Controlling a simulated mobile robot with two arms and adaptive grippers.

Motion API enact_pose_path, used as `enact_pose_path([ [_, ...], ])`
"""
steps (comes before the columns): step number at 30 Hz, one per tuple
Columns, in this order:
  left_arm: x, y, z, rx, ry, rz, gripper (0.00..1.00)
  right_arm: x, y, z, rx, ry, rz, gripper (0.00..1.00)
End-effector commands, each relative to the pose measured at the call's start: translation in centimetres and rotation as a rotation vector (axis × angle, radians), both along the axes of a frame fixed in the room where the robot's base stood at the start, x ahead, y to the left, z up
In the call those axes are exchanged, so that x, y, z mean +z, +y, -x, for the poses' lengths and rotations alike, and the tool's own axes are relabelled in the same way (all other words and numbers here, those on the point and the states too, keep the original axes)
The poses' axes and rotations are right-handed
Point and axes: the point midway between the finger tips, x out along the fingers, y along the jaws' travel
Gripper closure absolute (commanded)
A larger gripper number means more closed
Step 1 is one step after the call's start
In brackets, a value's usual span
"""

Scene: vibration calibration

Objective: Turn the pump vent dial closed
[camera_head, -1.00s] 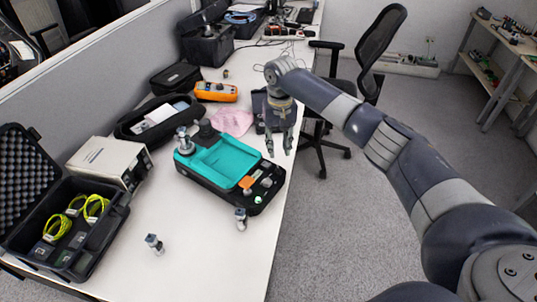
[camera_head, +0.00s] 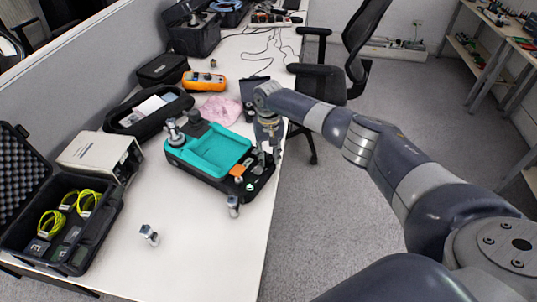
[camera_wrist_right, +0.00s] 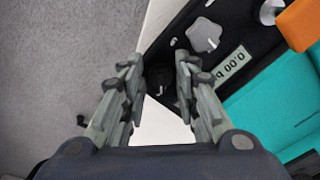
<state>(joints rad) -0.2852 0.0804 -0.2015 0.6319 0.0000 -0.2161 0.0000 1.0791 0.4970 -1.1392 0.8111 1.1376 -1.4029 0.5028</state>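The calibration unit, a black case with a teal top (camera_head: 215,152), lies on the white table. Its black control panel is at its right end. My right gripper (camera_head: 269,160) is over that end, pointing down. In the right wrist view the gripper (camera_wrist_right: 160,72) is open, its two fingers apart. A dark round knob (camera_wrist_right: 158,76) shows between the fingertips; I cannot tell whether they touch it. No label tells which is the vent dial. My left gripper is not in view.
An orange block (camera_wrist_right: 300,22) sits on the panel. Small metal sensors stand in front of the unit (camera_head: 233,206) and at front left (camera_head: 149,235). An open black case with yellow cables (camera_head: 62,225) is at left. The front of the table is mostly clear.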

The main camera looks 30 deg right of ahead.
Motion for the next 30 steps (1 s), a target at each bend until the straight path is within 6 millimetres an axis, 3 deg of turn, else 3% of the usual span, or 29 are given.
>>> enact_pose_path([
  [4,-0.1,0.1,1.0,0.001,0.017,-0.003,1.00,0.0,0.0,0.0,0.000,0.001,0.000,0.74],
  [8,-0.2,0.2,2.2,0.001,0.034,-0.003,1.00,0.0,0.0,0.0,0.000,0.001,0.000,1.00],
  [12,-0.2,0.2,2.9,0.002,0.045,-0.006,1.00,0.0,0.0,0.0,0.001,0.001,0.001,1.00],
  [20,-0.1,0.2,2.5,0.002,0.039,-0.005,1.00,0.0,0.0,0.1,0.047,0.002,0.000,1.00],
  [30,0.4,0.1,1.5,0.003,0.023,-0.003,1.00,0.0,-0.1,0.1,0.279,0.003,-0.002,1.00],
])
